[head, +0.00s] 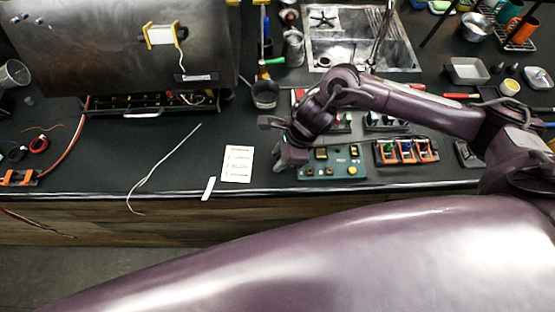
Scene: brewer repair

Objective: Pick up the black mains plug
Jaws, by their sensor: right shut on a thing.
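My right gripper (277,140) hangs over the black counter, left of the green control panel and right of the white printed card. Its jaws point left and are shut on a small dark thing. I take it to be the black mains plug, but its outline merges with the dark counter and fingers, so its shape and pose are unclear. My left gripper is not in view.
The green control panel (332,163) and a rack with orange clips (405,151) lie under my right arm. A white card (237,163) and a pale cable (163,166) lie left. The brewer (120,50) stands at back left; the sink (345,52) is behind.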

